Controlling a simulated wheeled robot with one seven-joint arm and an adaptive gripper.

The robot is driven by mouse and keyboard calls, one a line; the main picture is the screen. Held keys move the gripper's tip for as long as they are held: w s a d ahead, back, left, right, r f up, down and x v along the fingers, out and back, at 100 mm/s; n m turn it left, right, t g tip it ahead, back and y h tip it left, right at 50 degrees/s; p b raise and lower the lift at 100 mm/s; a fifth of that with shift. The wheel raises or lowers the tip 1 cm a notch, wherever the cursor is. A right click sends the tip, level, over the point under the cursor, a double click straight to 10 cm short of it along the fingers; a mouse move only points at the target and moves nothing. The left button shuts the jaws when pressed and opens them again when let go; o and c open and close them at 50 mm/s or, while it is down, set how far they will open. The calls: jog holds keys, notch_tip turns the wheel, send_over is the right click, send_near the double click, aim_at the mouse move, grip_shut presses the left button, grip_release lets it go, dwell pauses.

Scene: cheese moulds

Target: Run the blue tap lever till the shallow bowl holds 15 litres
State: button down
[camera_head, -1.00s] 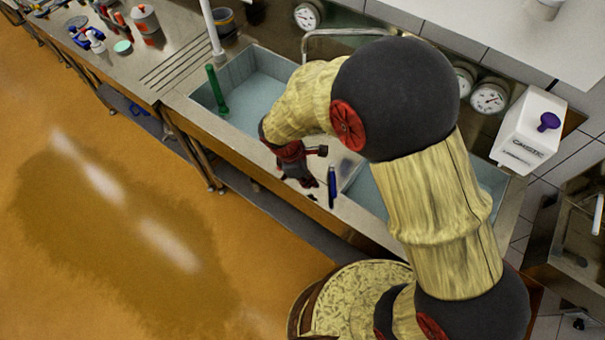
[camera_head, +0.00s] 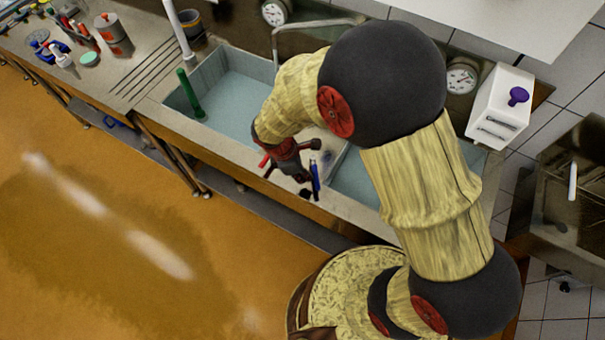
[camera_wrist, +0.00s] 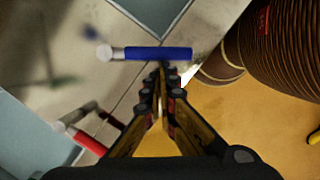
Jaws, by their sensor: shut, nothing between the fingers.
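The blue tap lever (camera_head: 315,177) stands on the ledge between the two sink bowls. In the wrist view it is a blue bar (camera_wrist: 160,53) with a pale end, lying across just beyond my fingertips. My gripper (camera_wrist: 163,75) is shut and empty, its tips close to the lever; I cannot tell if they touch. The head view shows my gripper (camera_head: 304,190) just left of the lever. The left bowl (camera_head: 235,78) and right bowl (camera_head: 352,183) both look pale blue; my arm partly hides the right one. I cannot tell which is shallow or the water level.
A red lever (camera_head: 265,160) is left of my gripper; it also shows in the wrist view (camera_wrist: 85,140). A green upright pipe (camera_head: 190,95) stands in the left bowl. Dial gauges (camera_head: 461,78) and a white dispenser (camera_head: 500,105) are on the wall. Orange floor lies in front.

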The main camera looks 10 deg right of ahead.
aim_at(316, 179)
jog(key=shift+s+d+n, duration=0.15)
jog(key=shift+d+n, duration=0.05)
jog(key=shift+n, duration=0.2)
jog(key=shift+s+d+r+n+t+p, duration=0.1)
jog(key=shift+s+d+n+t+p, duration=0.15)
jog(key=shift+d+n+p, duration=0.45)
jog(key=n, duration=0.1)
jog(key=d+n+p, duration=0.1)
jog(key=shift+s+d+n+t, duration=0.15)
jog(key=shift+d+n+t, duration=0.05)
jog(key=shift+n+t, duration=0.15)
jog(key=shift+d+n+t+y+p, duration=0.35)
jog(key=shift+d+n, duration=0.35)
jog(key=shift+n, duration=0.15)
jog(key=shift+d, duration=0.5)
